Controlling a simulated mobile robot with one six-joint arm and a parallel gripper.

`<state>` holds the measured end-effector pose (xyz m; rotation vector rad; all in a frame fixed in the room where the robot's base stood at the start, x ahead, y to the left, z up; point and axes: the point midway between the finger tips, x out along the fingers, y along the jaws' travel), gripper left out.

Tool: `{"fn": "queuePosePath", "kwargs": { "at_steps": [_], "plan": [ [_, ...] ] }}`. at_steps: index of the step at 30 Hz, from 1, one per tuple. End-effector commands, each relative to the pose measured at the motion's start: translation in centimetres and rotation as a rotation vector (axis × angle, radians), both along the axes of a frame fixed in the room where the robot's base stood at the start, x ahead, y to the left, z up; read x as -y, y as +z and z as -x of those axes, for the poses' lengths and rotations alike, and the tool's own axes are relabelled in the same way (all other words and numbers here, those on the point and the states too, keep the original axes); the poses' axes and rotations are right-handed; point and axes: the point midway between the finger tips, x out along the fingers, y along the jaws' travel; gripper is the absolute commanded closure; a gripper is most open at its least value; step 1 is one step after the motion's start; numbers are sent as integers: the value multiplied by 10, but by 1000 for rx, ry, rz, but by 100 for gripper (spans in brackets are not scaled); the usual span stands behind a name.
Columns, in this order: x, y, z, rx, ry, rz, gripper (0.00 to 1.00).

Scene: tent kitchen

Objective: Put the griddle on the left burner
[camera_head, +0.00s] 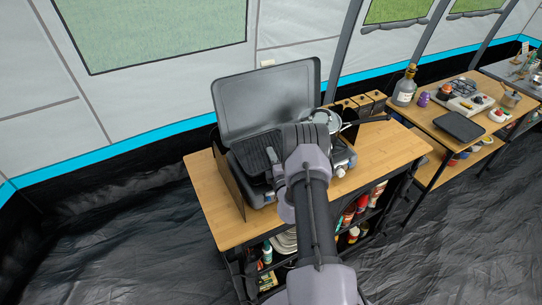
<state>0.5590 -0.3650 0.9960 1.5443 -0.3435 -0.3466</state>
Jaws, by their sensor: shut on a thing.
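The griddle (253,157) is a dark, ribbed plate at the left side of the open camping stove (268,97). Its handle side points toward my gripper (279,178). My gripper is beside the left of my arm and appears shut on the griddle's handle; the fingers are small and partly hidden. The griddle is over the left part of the stove, where it hides the left burner. I cannot tell whether it rests on the burner or is held just above it. My arm covers the middle of the stove.
A shiny pot or pan (325,119) with a long dark handle is at the stove's right. The stove stands on a wooden table (213,203) with stocked shelves below. A second table (425,117) at the right holds a bottle (404,90) and a dark tray (459,126).

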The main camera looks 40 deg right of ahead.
Motion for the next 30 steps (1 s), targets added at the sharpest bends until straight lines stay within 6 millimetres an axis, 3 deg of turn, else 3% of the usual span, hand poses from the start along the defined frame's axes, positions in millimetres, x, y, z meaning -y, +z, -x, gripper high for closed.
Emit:
{"fn": "queuePosePath", "kwargs": {
  "at_steps": [5,6,10,21,30],
  "plan": [
    [0,-3,0,2,-1,1,100],
    [0,-3,0,2,-1,1,86],
    [0,-3,0,2,0,1,63],
    [-3,-4,6,-3,0,-1,63],
    [-29,-4,62,-3,-1,-4,63]
  ]
}}
